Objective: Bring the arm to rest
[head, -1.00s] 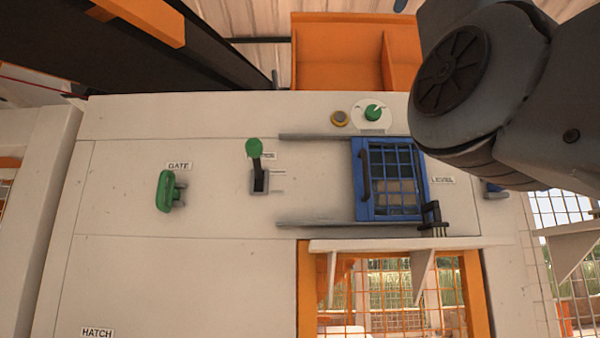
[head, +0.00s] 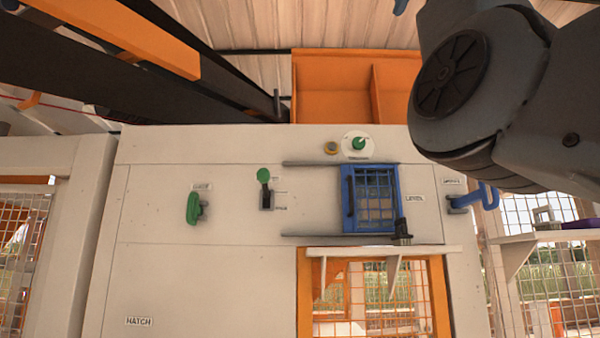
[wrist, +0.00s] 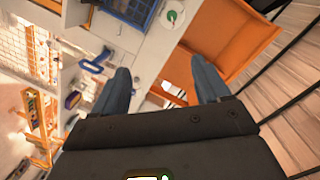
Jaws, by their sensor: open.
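My gripper (wrist: 163,92) shows in the wrist view with its two fingers apart and nothing between them. It is in the air, away from the press panel. In the head view my arm fills the upper right and the fingers are out of sight.
An orange bin (head: 335,85) stands above the panel and lies close beyond my fingers in the wrist view. A shelf (head: 380,252) juts out over an orange-framed mesh opening. Another shelf (head: 545,237) with a purple object is at the right. A dark conveyor-like beam crosses the upper left.

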